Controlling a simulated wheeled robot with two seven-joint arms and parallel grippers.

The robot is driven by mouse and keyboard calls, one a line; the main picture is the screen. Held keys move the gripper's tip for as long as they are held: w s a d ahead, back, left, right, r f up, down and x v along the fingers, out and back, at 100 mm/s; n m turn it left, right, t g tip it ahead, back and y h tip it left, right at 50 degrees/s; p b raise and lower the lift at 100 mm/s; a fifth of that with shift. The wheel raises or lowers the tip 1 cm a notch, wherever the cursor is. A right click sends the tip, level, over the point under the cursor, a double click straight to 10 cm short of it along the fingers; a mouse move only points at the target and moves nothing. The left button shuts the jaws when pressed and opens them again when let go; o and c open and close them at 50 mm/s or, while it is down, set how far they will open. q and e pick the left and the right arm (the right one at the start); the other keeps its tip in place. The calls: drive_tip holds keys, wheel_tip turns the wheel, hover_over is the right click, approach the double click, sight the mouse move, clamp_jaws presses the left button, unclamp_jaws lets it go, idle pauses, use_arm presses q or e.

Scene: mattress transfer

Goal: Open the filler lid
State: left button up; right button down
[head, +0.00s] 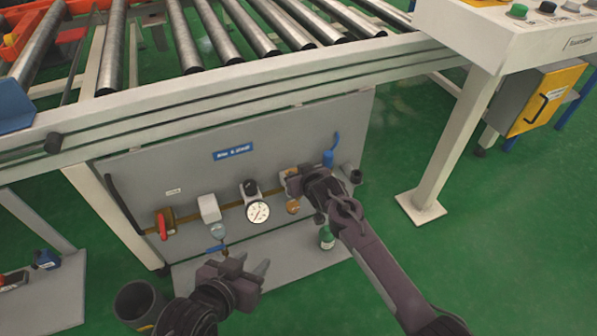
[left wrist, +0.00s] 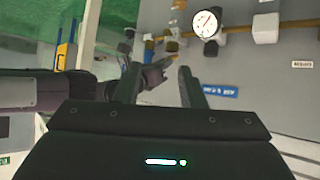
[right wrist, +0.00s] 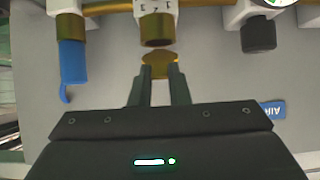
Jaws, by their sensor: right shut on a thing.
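The filler lid is a brass cap (right wrist: 160,66) in the right wrist view. My right gripper (right wrist: 158,82) is shut on it. The cap looks apart from the brass filler neck (right wrist: 157,29), with a narrow gap between them. In the head view, my right gripper (head: 292,183) is at the right part of the panel and hides the lid. My left gripper (head: 246,272) is open and empty, low in front of the panel. Its two fingers (left wrist: 160,84) stand apart in the left wrist view.
The grey panel (head: 130,180) carries a red valve handle (head: 162,226), a pressure gauge (head: 257,212) and a blue fitting (right wrist: 73,62). A green bottle (head: 327,238) stands on the low shelf. A dark bin (head: 138,302) is at lower left. Rollers (head: 190,40) lie above.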

use_arm(q)
drive_tip(key=s+a+f+g+y, duration=0.1)
drive_tip(key=s+f+g, duration=0.3)
drive_tip(key=s+f, duration=0.2)
drive_tip(key=shift+s+a+y+p, duration=0.25)
drive_tip(key=shift+a+y+p, duration=0.05)
drive_tip(key=shift+a+p, duration=0.15)
use_arm(e)
drive_tip(key=shift+w+r, duration=0.1)
drive_tip(key=shift+r, duration=0.05)
drive_tip(key=c, duration=1.4)
unclamp_jaws()
drive_tip(key=shift+o, duration=0.2)
